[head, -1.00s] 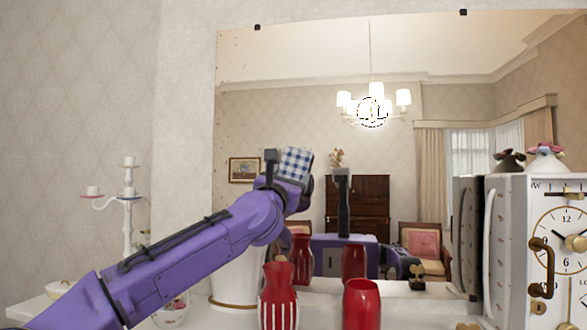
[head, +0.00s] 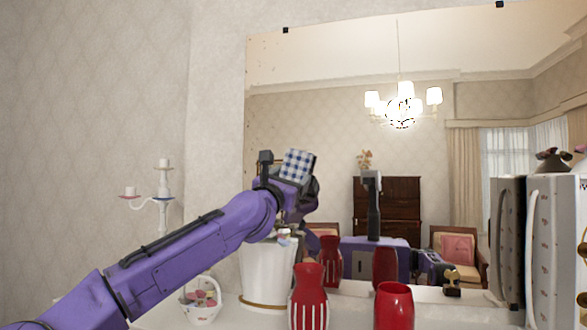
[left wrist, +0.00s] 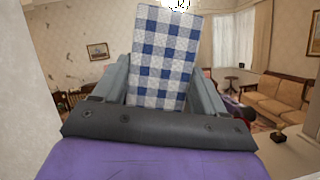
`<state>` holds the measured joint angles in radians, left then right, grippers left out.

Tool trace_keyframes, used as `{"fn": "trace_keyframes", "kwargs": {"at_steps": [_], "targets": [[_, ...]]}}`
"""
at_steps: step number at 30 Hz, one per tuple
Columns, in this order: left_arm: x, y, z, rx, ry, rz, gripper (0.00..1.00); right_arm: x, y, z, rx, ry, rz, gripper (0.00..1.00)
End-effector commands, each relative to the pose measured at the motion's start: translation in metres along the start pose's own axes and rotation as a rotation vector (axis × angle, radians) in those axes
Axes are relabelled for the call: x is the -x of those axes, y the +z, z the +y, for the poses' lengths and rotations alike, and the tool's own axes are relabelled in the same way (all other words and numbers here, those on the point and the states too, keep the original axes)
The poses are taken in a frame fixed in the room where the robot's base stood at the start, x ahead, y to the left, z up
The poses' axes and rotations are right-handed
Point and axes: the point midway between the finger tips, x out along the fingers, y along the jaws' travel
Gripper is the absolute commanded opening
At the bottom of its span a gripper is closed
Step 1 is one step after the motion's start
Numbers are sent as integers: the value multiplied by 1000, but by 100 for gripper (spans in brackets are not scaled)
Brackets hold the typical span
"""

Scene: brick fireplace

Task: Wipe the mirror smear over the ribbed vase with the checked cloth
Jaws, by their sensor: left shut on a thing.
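My left gripper (head: 288,172) is shut on the blue-and-white checked cloth (head: 298,165), which sticks up from between the fingers. The left wrist view shows the cloth (left wrist: 163,60) upright between both fingers. The ribbed vase (head: 308,300), red with white ribs, stands upright below the mirror (head: 330,130), with its reflection behind it. In the head view my gripper is above and slightly left of this vase. I cannot tell whether the cloth touches the glass. No smear stands out clearly over the vase; small brown specks mark the mirror's left edge. My right gripper is not in view.
A plain red vase (head: 394,307) stands right of the ribbed one. A white pot (head: 266,275) stands behind my left arm, with a flower basket (head: 201,302) and candelabrum (head: 162,205) to the left. A tall white object (head: 552,250) stands at right.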

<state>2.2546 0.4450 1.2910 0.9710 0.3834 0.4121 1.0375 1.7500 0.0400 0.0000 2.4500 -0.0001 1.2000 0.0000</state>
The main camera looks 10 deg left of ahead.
Motion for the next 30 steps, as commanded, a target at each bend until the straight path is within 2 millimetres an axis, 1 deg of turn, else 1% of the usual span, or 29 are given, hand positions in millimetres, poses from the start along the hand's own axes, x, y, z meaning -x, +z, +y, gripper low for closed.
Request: {"fn": "trace_keyframes", "kwargs": {"at_steps": [1, 3, 6, 8, 12, 15, 20, 27, 30], "targets": [[0, -2, 6, 0, 2, 1, 43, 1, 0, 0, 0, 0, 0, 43], [1, -4, 12, 1, 2, 2, 43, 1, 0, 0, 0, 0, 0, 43], [1, -3, 15, 1, 1, 1, 43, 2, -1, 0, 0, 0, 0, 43], [-1, 0, 16, 0, 1, 1, 43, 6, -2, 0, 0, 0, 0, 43], [-6, 14, 19, 0, 1, 1, 43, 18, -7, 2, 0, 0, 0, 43], [-7, 18, 20, 0, 0, 1, 43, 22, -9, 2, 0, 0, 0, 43], [-7, 17, 13, 0, -1, 0, 43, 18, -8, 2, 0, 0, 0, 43], [-11, 22, -9, 0, -1, 0, 43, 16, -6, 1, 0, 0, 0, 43], [-11, 23, -12, 0, 0, 1, 43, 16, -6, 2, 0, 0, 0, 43]]}}
